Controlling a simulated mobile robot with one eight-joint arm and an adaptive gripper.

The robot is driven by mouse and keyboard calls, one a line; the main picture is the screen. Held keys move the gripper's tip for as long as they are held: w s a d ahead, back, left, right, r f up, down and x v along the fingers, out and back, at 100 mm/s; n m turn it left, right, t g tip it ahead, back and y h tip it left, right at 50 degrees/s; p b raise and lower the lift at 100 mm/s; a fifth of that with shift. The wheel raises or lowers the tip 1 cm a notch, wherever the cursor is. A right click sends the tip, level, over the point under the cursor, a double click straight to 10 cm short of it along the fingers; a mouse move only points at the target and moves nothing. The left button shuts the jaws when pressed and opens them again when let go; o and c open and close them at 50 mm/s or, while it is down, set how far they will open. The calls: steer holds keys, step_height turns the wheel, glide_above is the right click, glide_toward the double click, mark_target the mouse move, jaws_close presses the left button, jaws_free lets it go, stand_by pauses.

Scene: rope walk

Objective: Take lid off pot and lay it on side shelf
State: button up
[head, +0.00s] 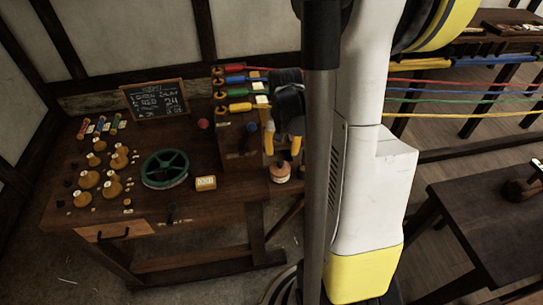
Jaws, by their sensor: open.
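My gripper (282,150) points down with its two yellow fingers apart and nothing seen between them. It is just above a small cream-and-orange pot (280,174) at the right end of the wooden bench. The pot stands upright with a small dark top. At this size I cannot tell the lid's edge from the pot. The fingertips look a little above the pot; contact cannot be told. No side shelf can be clearly made out; my arm and column hide the area right of the pot.
A wooden box (237,146) with coloured spools (237,93) stands left of my gripper. The bench (215,212) holds a green wheel (165,169), a small labelled block (206,183), several wooden knobs and a chalkboard (155,99). Coloured ropes run right. A dark table (485,220) stands at right.

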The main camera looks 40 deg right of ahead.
mark_target(281, 162)
steer(key=f+b, duration=0.1)
steer(key=f, duration=0.1)
steer(key=f+b, duration=0.1)
steer(key=f, duration=0.2)
steer(key=f+b, duration=0.1)
steer(key=f, duration=0.2)
steer(key=shift+w+d+f, duration=0.1)
steer(key=shift+w+d, duration=0.1)
steer(key=shift+w, duration=0.2)
jaws_close()
